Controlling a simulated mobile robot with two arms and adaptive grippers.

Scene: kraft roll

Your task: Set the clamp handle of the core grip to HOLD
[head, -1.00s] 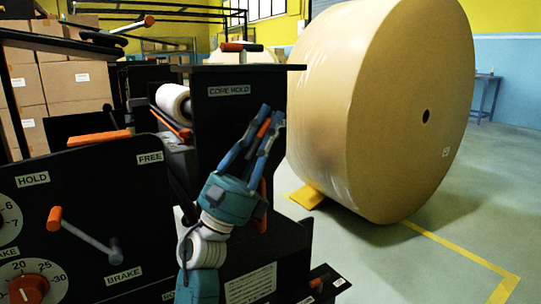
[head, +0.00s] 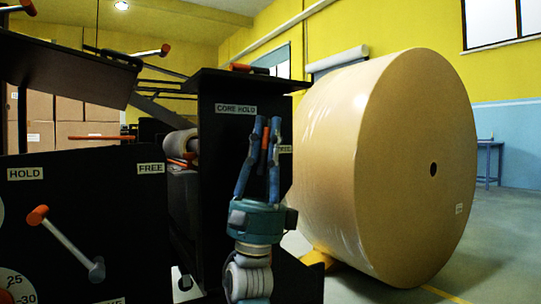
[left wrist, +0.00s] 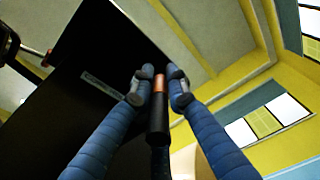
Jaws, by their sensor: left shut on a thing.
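The clamp handle (head: 265,137), with an orange grip, stands close to upright in front of the black panel labelled CORE HOLD (head: 235,109). My left gripper (head: 267,122) is shut on it, one blue finger on each side. In the left wrist view, the handle's dark end and copper-orange band (left wrist: 159,84) show between the fingertips (left wrist: 159,90). The handle's pivot is hidden behind the gripper. A partly covered label (head: 285,149) sits just right of the fingers; I cannot read it in full. My right gripper is not in view.
A left panel (head: 100,210) carries HOLD and FREE labels and another orange-knobbed lever (head: 65,240). A large kraft roll (head: 410,160) stands close on the right. A dark ledge (head: 250,82) overhangs the CORE HOLD panel. Open floor (head: 490,250) lies beyond the roll.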

